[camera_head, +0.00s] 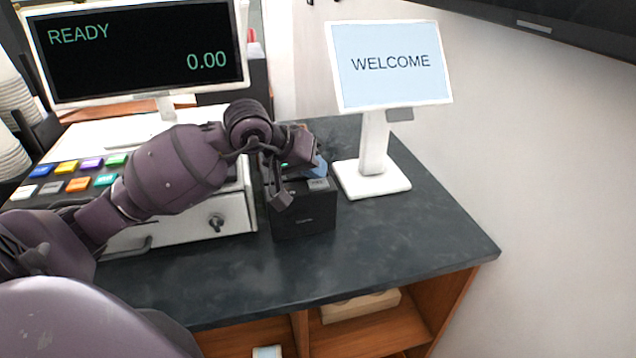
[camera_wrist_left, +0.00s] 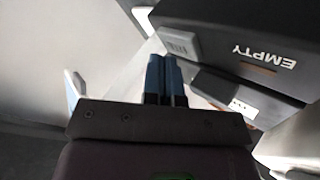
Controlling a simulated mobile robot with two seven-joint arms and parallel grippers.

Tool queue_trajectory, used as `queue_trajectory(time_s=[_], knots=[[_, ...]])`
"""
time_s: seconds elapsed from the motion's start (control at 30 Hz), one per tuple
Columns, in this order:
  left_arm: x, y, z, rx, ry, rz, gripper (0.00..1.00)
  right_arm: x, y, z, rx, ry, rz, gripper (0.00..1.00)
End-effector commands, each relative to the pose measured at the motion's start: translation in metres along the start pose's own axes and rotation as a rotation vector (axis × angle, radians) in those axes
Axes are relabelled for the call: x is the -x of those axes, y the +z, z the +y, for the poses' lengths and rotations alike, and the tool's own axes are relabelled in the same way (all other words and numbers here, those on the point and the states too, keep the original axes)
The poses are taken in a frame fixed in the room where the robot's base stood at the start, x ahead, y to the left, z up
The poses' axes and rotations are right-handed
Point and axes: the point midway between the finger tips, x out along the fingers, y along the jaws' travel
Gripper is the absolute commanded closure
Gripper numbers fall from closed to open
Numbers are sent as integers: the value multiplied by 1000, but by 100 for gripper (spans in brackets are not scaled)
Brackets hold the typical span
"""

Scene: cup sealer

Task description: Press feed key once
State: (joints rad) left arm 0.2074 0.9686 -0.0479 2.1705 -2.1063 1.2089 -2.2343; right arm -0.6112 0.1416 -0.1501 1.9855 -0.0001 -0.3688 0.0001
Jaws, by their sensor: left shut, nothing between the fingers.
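A small black printer-like box (camera_head: 303,215) stands on the dark counter, right of the cash drawer. A grey key (camera_head: 318,184) sits on its top near the front right corner. In the left wrist view the grey key (camera_wrist_left: 181,44) shows on the dark box (camera_wrist_left: 225,35), beside the word EMPTY; the key's own lettering is too small to read. My left gripper (camera_head: 320,168) is over the box, just behind the key in the head view. Its blue fingers (camera_wrist_left: 165,62) are shut together and empty, with the tips close to the key. Whether they touch it I cannot tell. My right gripper is not in view.
A white WELCOME display (camera_head: 388,65) stands on a white base (camera_head: 371,178) close to the right of the box. A register screen (camera_head: 140,50) reading READY and 0.00 is at the left, above coloured keys (camera_head: 78,184). The counter's front right (camera_head: 410,245) is clear.

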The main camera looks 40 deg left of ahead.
Motion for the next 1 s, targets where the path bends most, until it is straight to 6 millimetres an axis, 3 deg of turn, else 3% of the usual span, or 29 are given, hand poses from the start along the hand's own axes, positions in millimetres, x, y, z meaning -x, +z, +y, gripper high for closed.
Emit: queue_trajectory(time_s=[0.53,1.0], knots=[[-2,1,-1,0,0,0,100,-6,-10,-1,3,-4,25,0],[-3,2,-2,0,1,1,100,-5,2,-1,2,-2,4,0]])
